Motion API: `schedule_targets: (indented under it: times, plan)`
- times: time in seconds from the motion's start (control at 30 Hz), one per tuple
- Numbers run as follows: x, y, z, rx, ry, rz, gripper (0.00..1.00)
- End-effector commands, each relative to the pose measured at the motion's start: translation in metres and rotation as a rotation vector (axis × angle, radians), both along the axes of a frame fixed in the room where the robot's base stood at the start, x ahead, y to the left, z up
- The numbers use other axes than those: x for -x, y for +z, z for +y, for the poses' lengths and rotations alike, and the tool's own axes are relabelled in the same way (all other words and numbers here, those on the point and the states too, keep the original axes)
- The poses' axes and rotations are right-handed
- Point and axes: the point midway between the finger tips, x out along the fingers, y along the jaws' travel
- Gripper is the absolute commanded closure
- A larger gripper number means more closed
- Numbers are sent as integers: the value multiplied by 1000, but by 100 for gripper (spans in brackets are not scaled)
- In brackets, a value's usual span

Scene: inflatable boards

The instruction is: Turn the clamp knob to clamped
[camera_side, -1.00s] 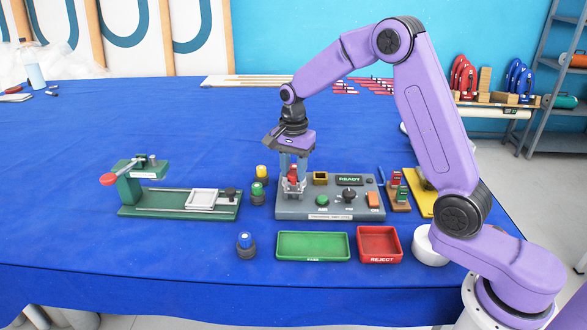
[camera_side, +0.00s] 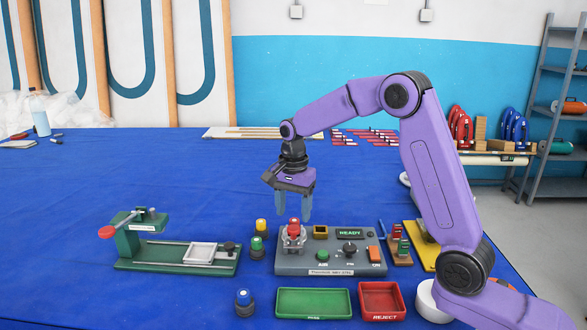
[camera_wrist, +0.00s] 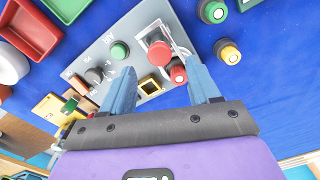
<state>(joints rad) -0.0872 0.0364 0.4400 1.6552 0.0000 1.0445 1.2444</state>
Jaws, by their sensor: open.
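The grey test panel (camera_side: 320,268) stands at the table's centre. A red knob-like part (camera_side: 294,225) sits in a grey metal bracket at the panel's left end; it also shows as a round red top in the wrist view (camera_wrist: 158,53). A black knob (camera_side: 349,248) is on the panel's right half. I cannot tell for sure which one is the clamp knob, and no clamped mark is readable. My gripper (camera_side: 293,208) is open and empty above the red part, pointing down. In the wrist view the two blue fingers (camera_wrist: 162,75) are spread apart, just below the red top.
Green (camera_side: 313,290) and red (camera_side: 381,287) trays lie in front. Yellow- and green-topped valves stand left, beside the green fixture (camera_side: 150,258).

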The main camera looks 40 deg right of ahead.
Motion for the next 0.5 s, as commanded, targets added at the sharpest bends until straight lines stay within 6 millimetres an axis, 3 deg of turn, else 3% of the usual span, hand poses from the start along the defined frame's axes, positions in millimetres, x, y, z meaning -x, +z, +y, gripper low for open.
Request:
schedule_targets:
  times: [0.2, 0.5]
  plan:
    - [0, 49, 0, 0, 0, -6, 39]
    - [0, 107, 0, 0, 0, -3, 39]
